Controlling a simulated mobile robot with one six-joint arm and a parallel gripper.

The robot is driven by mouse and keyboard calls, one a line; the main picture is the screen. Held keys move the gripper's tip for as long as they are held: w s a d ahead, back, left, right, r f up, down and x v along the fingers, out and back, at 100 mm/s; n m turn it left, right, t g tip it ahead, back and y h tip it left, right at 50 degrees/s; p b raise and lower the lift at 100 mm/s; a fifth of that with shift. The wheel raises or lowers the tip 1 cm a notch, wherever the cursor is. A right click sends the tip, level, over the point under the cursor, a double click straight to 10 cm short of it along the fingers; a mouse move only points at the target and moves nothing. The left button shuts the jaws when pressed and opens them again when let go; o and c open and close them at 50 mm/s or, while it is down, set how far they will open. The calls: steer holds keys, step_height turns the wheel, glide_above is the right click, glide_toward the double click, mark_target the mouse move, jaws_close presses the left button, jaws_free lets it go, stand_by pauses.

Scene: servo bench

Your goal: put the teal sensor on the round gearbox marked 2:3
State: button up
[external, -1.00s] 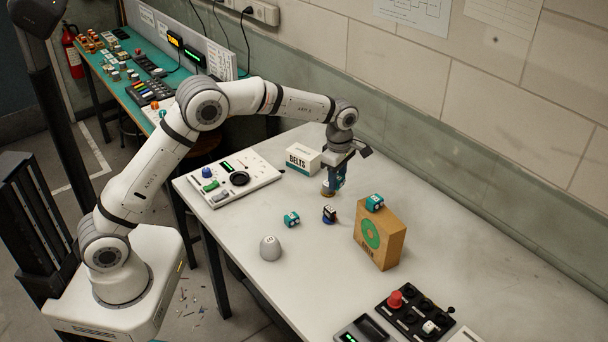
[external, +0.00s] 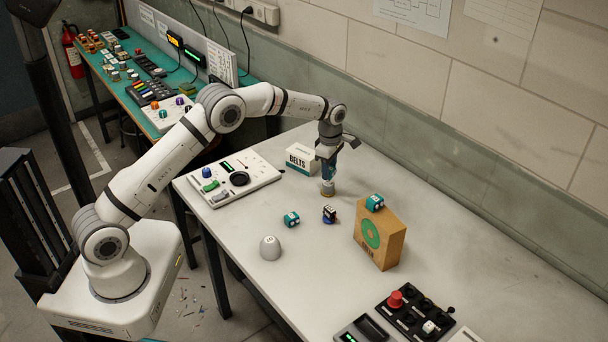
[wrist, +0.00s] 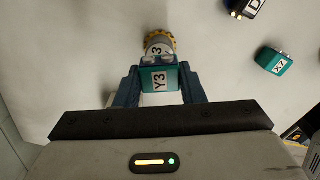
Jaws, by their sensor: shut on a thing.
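My gripper (external: 328,174) points down over the far middle of the bench. In the wrist view its blue fingers (wrist: 160,84) are shut on a teal sensor (wrist: 158,79) labelled Y3. The round gearbox (external: 327,193) is just below the fingers. In the wrist view this gearbox (wrist: 158,40) shows a yellowish toothed rim and a 3; the rest of its mark is hidden behind the sensor. The sensor overlaps the gearbox's top there; I cannot tell whether they touch. Another teal block (external: 291,219), marked X7 in the wrist view (wrist: 283,64), lies nearby.
A cardboard box (external: 390,242) carries another teal block (external: 375,202). A BELTS box (external: 302,158) is behind left, a grey dome (external: 270,249) in front. The bench between dome and cardboard box is clear.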

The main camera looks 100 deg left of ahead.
steer(key=shift+f, duration=1.3)
steer(key=shift+f, duration=0.2)
steer(key=o, duration=1)
steer(key=shift+r, duration=0.1)
